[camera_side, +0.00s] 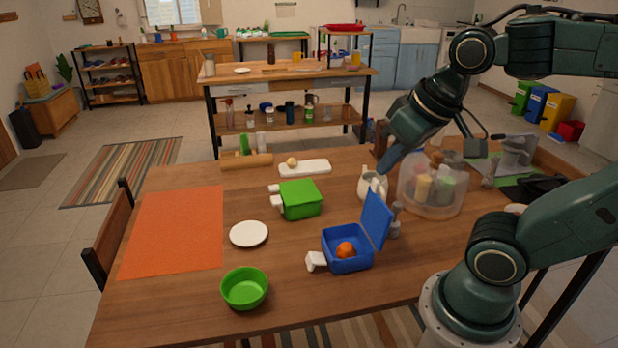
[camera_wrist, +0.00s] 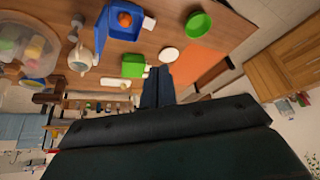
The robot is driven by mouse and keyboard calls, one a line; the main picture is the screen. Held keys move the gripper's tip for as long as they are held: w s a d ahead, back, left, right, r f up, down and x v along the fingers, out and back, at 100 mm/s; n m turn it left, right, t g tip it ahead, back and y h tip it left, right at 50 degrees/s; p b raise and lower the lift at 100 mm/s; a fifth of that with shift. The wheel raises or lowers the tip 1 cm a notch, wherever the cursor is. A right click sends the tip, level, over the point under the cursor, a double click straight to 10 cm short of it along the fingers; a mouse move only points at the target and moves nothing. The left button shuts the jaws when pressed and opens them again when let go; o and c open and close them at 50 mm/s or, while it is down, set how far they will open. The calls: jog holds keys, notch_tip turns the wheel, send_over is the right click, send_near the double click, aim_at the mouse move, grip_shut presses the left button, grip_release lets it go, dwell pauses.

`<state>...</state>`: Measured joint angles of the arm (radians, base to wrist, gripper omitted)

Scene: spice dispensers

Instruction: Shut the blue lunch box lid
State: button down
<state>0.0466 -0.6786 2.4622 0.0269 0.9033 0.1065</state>
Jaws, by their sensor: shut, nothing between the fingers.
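The blue lunch box (camera_side: 346,262) stands near the front of the table with its lid (camera_side: 377,219) standing open on the right side. An orange fruit (camera_side: 346,250) lies inside, and a white latch flap (camera_side: 316,261) sticks out at the left. The wrist view also shows the open box (camera_wrist: 116,30) at the top, with the fruit (camera_wrist: 125,19) in it. My gripper (camera_side: 386,162) is shut and empty, above the table behind the raised lid and close to a white jug. In the wrist view my shut fingers (camera_wrist: 158,72) show at the centre, apart from the box.
A white jug (camera_side: 372,184), a grey metal utensil (camera_side: 395,222) and a clear domed container with spice bottles (camera_side: 432,197) stand close to the lid. A shut green lunch box (camera_side: 301,198), white plate (camera_side: 249,234) and green bowl (camera_side: 244,289) are left. Bare table lies between them.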

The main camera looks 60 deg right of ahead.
jog(key=w+d+f+m+g, duration=0.2)
jog(key=d+f+m, duration=0.1)
jog(key=d+m, duration=0.5)
jog(key=w+d+f+m+g+h, duration=0.1)
jog(key=w+d+f+m+g, duration=0.1)
jog(key=d+m, duration=0.6)
jog(key=w+d+f+m+g, duration=0.2)
jog(key=d+f+m, duration=0.1)
jog(key=d+m, duration=0.5)
jog(key=shift+w+d+f+m+g, duration=0.3)
jog(key=shift+w+d+m+g, duration=0.1)
jog(key=shift+f, duration=0.1)
notch_tip(320, 180, down, 9)
jog(key=w+a, duration=0.1)
jog(key=shift+w+a, duration=0.15)
jog(key=shift+a, duration=0.05)
jog(key=shift+w+a, duration=0.1)
